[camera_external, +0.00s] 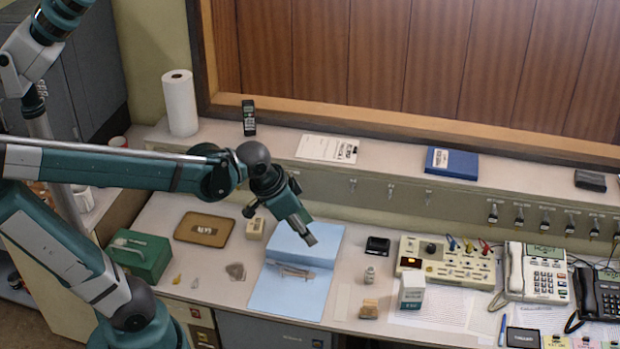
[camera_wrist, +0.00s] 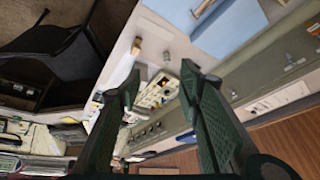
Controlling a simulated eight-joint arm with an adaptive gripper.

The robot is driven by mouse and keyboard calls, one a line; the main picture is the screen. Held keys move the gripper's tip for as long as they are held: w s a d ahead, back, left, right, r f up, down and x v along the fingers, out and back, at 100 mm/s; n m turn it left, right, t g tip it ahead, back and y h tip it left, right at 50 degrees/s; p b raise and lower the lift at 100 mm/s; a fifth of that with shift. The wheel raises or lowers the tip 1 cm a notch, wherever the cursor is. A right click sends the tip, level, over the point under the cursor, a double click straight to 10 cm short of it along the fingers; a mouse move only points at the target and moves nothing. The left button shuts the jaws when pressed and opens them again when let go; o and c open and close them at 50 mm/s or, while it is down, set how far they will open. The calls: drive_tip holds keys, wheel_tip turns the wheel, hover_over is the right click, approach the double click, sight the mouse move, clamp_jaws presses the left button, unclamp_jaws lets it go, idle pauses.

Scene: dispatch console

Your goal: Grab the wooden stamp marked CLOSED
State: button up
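A small wooden block (camera_external: 369,309), stamp-like, stands near the desk's front edge, right of a light blue folder. A small wooden piece (camera_wrist: 136,46) in the wrist view appears to be the same one. A second pale block (camera_external: 256,228) with a dark mark on its face sits left of the blue folder. I cannot read CLOSED on either block. My gripper (camera_external: 308,238) is in the air over the blue folder, apart from both blocks. In the wrist view my gripper (camera_wrist: 158,88) has its fingers spread with nothing between them.
The blue folder (camera_external: 283,300) holds a clip-like item. A small bottle (camera_external: 369,274), a white box (camera_external: 411,291), a beige control panel (camera_external: 446,264) and phones (camera_external: 537,272) stand to the right. A green box (camera_external: 138,254) and brown tray (camera_external: 204,229) are left.

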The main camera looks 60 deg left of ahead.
drive_tip(key=w+d+f+m+g+b, duration=0.25)
drive_tip(key=w+d+f, duration=0.25)
drive_tip(key=w+f, duration=0.5)
drive_tip(key=m+g+b, duration=0.1)
drive_tip(key=m+g, duration=0.2)
hover_over(373, 314)
drive_tip(key=w+a, duration=0.1)
drive_tip(key=shift+t, duration=0.25)
wheel_tip(373, 314, down, 16)
drive_tip(key=shift+w+a+r, duration=0.1)
drive_tip(key=shift+a+r, duration=0.05)
drive_tip(key=shift+r, duration=0.05)
drive_tip(key=shift+w+f, duration=0.1)
drive_tip(key=shift+f, duration=0.35)
drive_tip(key=shift+f+b, duration=0.5)
drive_tip(key=shift+f, duration=0.8)
drive_tip(key=shift+f+b, duration=0.75)
drive_tip(key=shift+f, duration=1.85)
